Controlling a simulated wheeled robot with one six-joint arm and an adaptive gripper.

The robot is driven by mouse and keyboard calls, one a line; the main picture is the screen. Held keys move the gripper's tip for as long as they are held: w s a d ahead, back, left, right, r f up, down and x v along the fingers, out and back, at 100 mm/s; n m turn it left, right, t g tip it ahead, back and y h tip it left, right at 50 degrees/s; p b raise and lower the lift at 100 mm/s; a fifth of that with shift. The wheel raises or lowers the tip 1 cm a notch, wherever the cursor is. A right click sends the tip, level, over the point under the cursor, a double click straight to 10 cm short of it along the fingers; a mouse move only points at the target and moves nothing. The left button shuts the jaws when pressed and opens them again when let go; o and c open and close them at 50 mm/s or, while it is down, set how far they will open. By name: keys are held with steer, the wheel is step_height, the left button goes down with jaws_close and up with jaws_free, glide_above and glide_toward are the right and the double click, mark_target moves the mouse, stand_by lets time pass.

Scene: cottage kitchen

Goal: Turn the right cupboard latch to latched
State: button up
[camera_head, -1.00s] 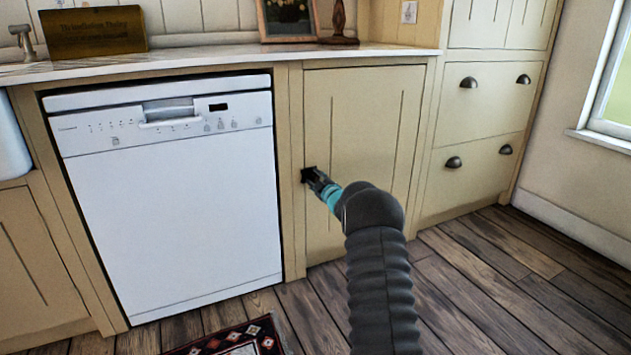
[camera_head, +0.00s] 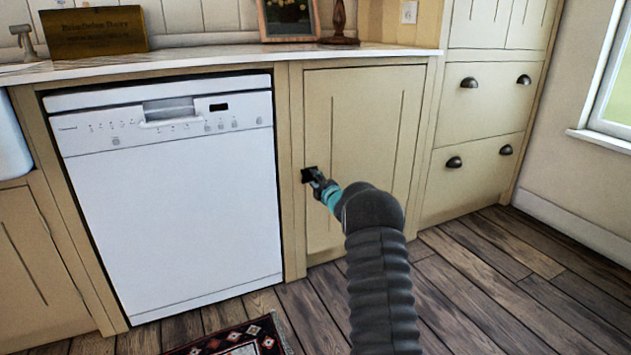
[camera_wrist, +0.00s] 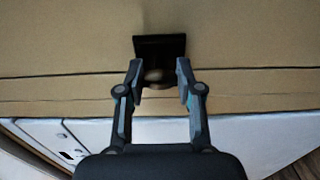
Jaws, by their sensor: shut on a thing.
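The right cupboard door (camera_head: 360,130) is cream and stands closed, to the right of the dishwasher. Its dark latch (camera_head: 307,174) sits at the door's left edge. In the wrist view the latch (camera_wrist: 158,46) shows a dark plate with a rounded knob between my fingertips. My gripper (camera_head: 316,180) is at the latch and shut on it. In the wrist view my gripper (camera_wrist: 157,75) has one finger on each side of the knob. The fingers partly hide the latch in the head view, and I cannot tell its exact turn.
A white dishwasher (camera_head: 170,210) stands just left of the cupboard. Drawers with cup handles (camera_head: 480,120) are to the right. The counter (camera_head: 230,59) runs above. A patterned rug (camera_head: 235,340) lies on the wooden floor, which is clear at the right.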

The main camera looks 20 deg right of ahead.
steer(key=shift+a, duration=0.1)
stand_by(0.4)
steer(key=o, duration=1.2)
steer(key=shift+c, duration=0.2)
steer(key=shift+s, duration=0.4)
steer(key=s, duration=1.1)
steer(key=shift+d, duration=0.25)
